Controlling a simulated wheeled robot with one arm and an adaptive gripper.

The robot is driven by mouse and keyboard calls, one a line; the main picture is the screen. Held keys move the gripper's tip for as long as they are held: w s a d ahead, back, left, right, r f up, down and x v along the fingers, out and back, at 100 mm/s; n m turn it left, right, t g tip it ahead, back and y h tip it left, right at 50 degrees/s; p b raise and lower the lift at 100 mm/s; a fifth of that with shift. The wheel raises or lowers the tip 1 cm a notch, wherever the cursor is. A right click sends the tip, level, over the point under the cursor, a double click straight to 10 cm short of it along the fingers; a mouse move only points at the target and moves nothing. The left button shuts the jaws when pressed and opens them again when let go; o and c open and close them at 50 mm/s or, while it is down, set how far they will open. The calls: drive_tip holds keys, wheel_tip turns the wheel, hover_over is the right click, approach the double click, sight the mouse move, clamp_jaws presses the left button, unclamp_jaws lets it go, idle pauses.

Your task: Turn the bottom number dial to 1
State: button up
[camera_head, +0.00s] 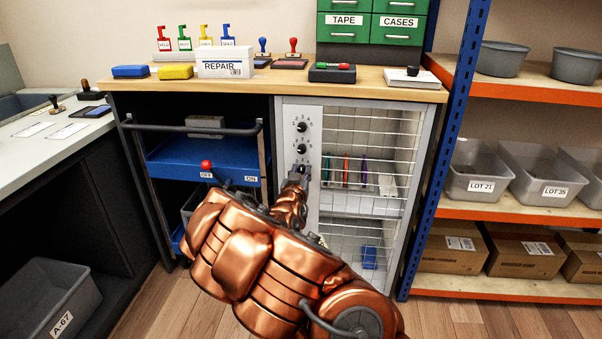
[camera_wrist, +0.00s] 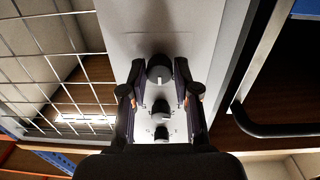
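A pale panel (camera_head: 313,115) on the front of the wire cabinet carries a column of black dials. In the head view the top dial (camera_head: 302,127) and the middle dial (camera_head: 302,149) are clear. The bottom dial is largely hidden there by my gripper (camera_head: 298,173). In the wrist view, which is turned upside down, the bottom dial (camera_wrist: 160,68) is the nearest and topmost knob. My gripper (camera_wrist: 159,68) is open, with one finger on each side of that knob and visible gaps. I cannot read which number the bottom dial points to.
The wire cage (camera_head: 365,140) stands right beside the panel. To the left is a blue cart (camera_head: 190,160) with a dark handle (camera_head: 190,129) and a red knob (camera_head: 206,164). The workbench (camera_head: 270,85) is above, and a blue shelf post (camera_head: 450,140) is at right.

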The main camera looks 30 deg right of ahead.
clamp_jaws()
drive_tip(key=shift+n, duration=0.3)
drive_tip(key=n+p, duration=0.1)
drive_tip(key=n, duration=0.4)
drive_tip(key=shift+n+p, duration=0.3)
drive_tip(key=shift+p, duration=0.1)
drive_tip(key=n, duration=0.5)
drive_tip(key=shift+f+p, duration=0.15)
drive_tip(key=shift+p, duration=0.15)
drive_tip(key=shift+n, duration=2.4)
drive_tip(key=shift+b, duration=0.3)
drive_tip(key=o, duration=0.5)
unclamp_jaws()
